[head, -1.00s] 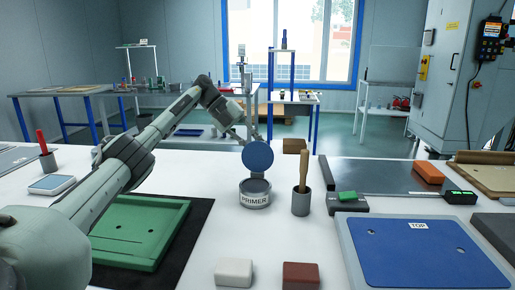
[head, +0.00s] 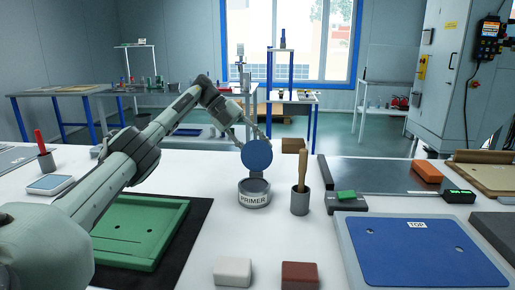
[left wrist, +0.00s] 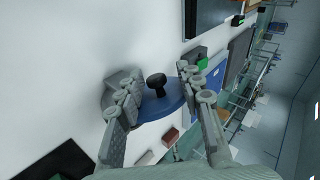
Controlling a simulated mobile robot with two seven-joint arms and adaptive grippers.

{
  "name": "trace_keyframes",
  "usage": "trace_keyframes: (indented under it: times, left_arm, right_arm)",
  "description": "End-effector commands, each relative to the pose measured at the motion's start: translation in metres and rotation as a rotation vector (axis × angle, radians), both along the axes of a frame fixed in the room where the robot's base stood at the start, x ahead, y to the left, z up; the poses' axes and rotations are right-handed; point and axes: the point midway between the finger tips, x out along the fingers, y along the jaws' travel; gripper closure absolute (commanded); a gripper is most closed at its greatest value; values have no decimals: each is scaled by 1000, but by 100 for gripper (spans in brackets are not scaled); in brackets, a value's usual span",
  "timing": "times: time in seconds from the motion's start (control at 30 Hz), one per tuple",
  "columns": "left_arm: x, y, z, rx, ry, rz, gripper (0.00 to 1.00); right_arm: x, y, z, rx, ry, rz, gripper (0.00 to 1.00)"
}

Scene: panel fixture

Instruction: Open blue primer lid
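The primer can (head: 254,199), grey with a PRIMER label, stands upright on the white table. Its round blue lid (head: 257,155) stands raised on edge above the can's back, joined by a hinge piece, and the can's mouth is uncovered. In the left wrist view the lid (left wrist: 172,103) shows its black knob (left wrist: 156,82). My left gripper (head: 256,136) is behind the lid, partly hidden by it. In the left wrist view its fingers (left wrist: 157,74) are spread, one on each side of the knob, with gaps between. My right gripper is not in view.
A grey cup with a wooden-handled tool (head: 300,198) stands close right of the can. A green tray (head: 140,230) on a black mat lies left. A blue panel (head: 420,252) lies front right. White (head: 233,271) and brown (head: 300,275) blocks lie in front.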

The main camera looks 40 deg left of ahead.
Motion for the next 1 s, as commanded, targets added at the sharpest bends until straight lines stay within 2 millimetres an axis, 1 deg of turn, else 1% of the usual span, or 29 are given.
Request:
trace_keyframes:
  times: [0.17,0.27,0.37,0.5,0.6,0.7,0.8,1.0]
  left_arm:
    - [0,0,2,0,1,-1,64]
    - [0,0,12,0,-2,-1,64]
    - [1,0,29,0,-4,0,64]
    - [1,-1,62,-4,-12,2,64]
    - [2,-2,80,-7,-14,-1,64]
    - [2,-1,92,-4,-10,-1,64]
    - [1,-1,99,-3,-6,-1,64]
    - [0,0,101,-1,-2,0,64]
  right_arm:
    - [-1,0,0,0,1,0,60]
    - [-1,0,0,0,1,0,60]
    - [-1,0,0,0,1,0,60]
    - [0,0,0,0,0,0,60]
    - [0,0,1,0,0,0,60]
    - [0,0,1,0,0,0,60]
    - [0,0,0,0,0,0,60]
    - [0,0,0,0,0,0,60]
